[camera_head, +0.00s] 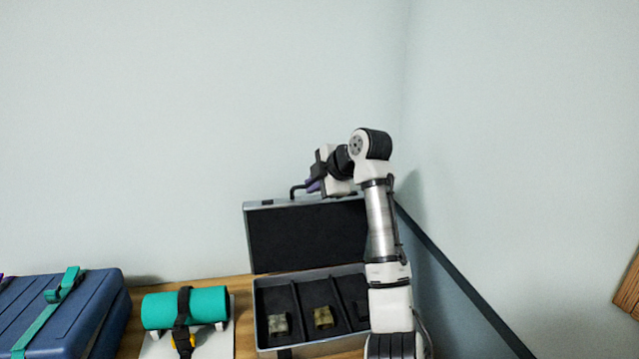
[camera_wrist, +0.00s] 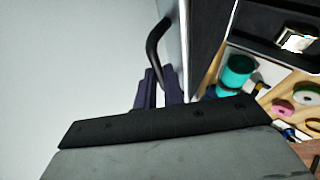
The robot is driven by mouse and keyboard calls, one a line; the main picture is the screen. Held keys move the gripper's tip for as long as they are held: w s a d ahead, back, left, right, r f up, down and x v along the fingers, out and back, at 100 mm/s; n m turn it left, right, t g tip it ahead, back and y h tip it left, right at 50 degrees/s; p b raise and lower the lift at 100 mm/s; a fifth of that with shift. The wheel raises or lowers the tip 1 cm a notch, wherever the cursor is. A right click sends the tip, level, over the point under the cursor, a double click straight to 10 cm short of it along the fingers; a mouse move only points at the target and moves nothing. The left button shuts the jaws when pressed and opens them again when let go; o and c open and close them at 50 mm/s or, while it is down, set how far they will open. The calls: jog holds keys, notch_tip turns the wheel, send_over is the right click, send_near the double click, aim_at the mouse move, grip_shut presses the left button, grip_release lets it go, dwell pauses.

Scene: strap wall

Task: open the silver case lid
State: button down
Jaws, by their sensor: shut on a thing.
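The silver case (camera_head: 262,335) stands on the wooden table with its dark, divided inside showing. Its lid (camera_head: 305,235) stands about upright at the back, its dark lining facing me. A black handle (camera_head: 296,191) sticks up from the lid's top edge; it also shows in the wrist view (camera_wrist: 153,45) beside the lid's silver edge (camera_wrist: 184,45). My gripper (camera_head: 313,186) is at the lid's top edge, its purple fingers (camera_wrist: 160,92) shut on the handle. The exact contact is partly hidden. My arm covers the right side of the lid and case.
Left of the case, a teal roll (camera_head: 190,307) with a black strap lies on a white stand. A blue case (camera_head: 85,310) with a teal strap is at far left. Small blocks (camera_head: 278,324) lie in the silver case's compartments. A wall rises close behind.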

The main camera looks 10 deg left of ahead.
dwell(0.4)
jog(key=c, duration=1.5)
grip_release()
jog(key=b+v, duration=0.4)
jog(key=v, duration=0.9)
jog(key=shift+s+d+r, duration=0.15)
jog(key=shift+s+r, duration=0.05)
jog(key=shift+r, duration=0.15)
